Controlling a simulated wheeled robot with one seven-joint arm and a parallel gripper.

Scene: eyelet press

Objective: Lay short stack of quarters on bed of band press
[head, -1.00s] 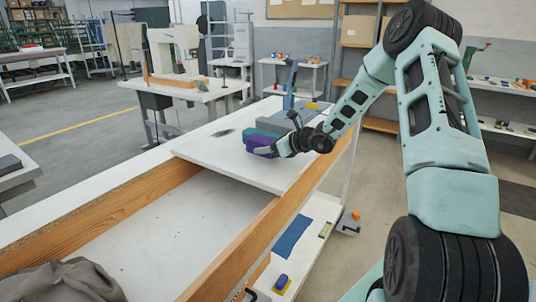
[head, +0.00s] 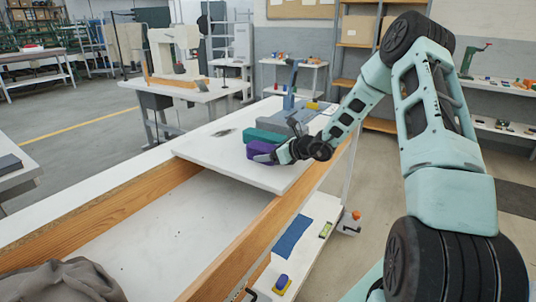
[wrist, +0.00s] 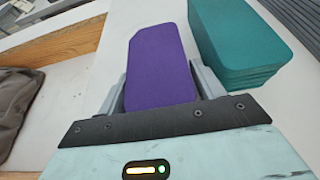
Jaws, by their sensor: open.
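A purple stack of cut pieces (head: 260,151) lies at the right edge of the white table board, beside a teal stack (head: 265,135). In the wrist view the purple stack (wrist: 158,65) stands between the two fingers of my gripper (wrist: 160,85), and the teal stack (wrist: 235,45), with several layers, is to its right. My gripper (head: 270,156) is open around the purple stack; finger contact cannot be told. The band press (head: 290,85), with a blue upright and a grey base, stands farther back on the same table. My arm partly hides its base.
The white board (head: 215,150) is mostly bare left of the stacks, with a dark patch on it. A wooden-edged trough (head: 150,235) is in front, with grey cloth (head: 65,282) at lower left. A low shelf (head: 300,235) is below right.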

